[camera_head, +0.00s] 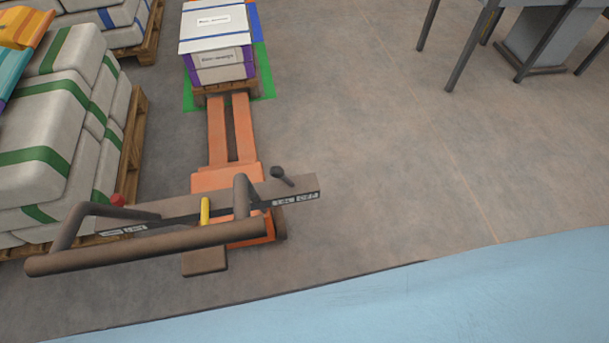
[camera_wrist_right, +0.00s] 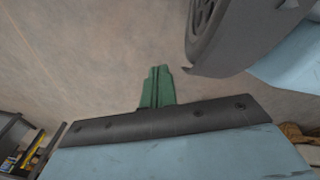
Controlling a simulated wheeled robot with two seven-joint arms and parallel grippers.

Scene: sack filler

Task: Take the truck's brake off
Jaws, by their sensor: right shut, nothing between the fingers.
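The orange pallet truck (camera_head: 227,176) stands in the middle of the head view, its forks running under a loaded pallet. Its grey handle bar (camera_head: 150,250) crosses the near side, and a labelled panel (camera_head: 305,188) lies behind it. A dark-knobbed lever (camera_head: 280,174) sticks up at the panel's right end. A red knob (camera_head: 118,200) is at the left and a yellow lever (camera_head: 205,211) in the middle. The label words are too small to read. My right gripper (camera_wrist_right: 158,88) shows green fingers together, shut and empty over bare floor. Neither gripper shows in the head view.
Stacked sacks with green stripes (camera_head: 60,150) stand on a pallet (camera_head: 133,130) close left of the truck. White boxes (camera_head: 217,45) load the far pallet on a green floor marking (camera_head: 265,75). Grey-legged equipment (camera_head: 540,40) stands far right. The floor right of the truck is clear.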

